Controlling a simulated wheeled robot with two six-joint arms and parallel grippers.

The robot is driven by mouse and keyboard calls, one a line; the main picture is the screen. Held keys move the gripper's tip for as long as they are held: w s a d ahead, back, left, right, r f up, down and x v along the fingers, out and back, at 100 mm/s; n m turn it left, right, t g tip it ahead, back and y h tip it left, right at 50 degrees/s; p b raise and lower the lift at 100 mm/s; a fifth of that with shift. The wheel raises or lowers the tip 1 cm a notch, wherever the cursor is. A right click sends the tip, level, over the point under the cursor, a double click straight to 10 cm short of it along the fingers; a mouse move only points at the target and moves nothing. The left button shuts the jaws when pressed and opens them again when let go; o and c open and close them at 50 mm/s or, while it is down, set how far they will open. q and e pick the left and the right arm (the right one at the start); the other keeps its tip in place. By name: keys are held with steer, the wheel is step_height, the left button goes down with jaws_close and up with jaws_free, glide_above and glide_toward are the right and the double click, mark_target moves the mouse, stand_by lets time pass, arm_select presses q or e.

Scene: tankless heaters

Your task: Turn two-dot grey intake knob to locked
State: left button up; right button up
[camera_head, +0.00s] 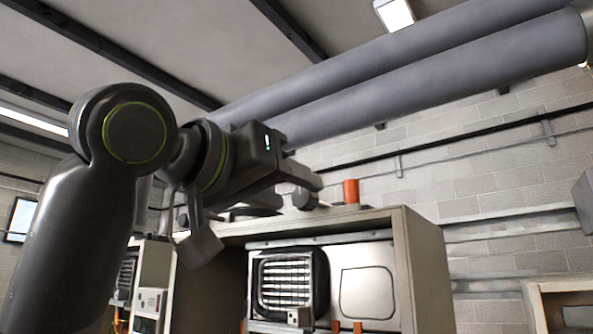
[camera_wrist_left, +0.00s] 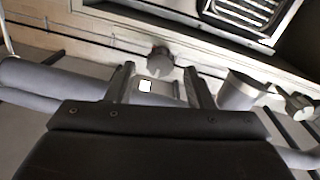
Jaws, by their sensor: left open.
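My left gripper (camera_head: 294,189) reaches in from the left above the top of a beige cabinet (camera_head: 427,262). Its fingers are apart and empty. In the left wrist view the gripper (camera_wrist_left: 159,71) points at a round grey knob (camera_wrist_left: 160,60) on the cabinet edge. The knob appears between the two fingertips, a little beyond them, with no clear contact. In the head view a grey knob (camera_head: 304,199) shows just beside the fingertips, partly hidden by them. I cannot make out dots on it, so I cannot tell whether it is the two-dot one. My right gripper is out of view.
An orange cylinder (camera_head: 351,191) stands on the cabinet right of the fingers. In the left wrist view a grey cylinder (camera_wrist_left: 240,91) and another knob-like fitting (camera_wrist_left: 298,105) sit right of the fingers. Large grey pipes (camera_head: 430,82) run overhead. A finned heater unit (camera_head: 288,282) sits inside the cabinet.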

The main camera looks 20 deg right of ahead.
arm_select(q)
steer(key=shift+p+x, duration=0.35)
steer(key=shift+x, duration=0.9)
steer(key=shift+a, duration=0.1)
steer(key=shift+c, duration=0.5)
steer(key=c, duration=0.9)
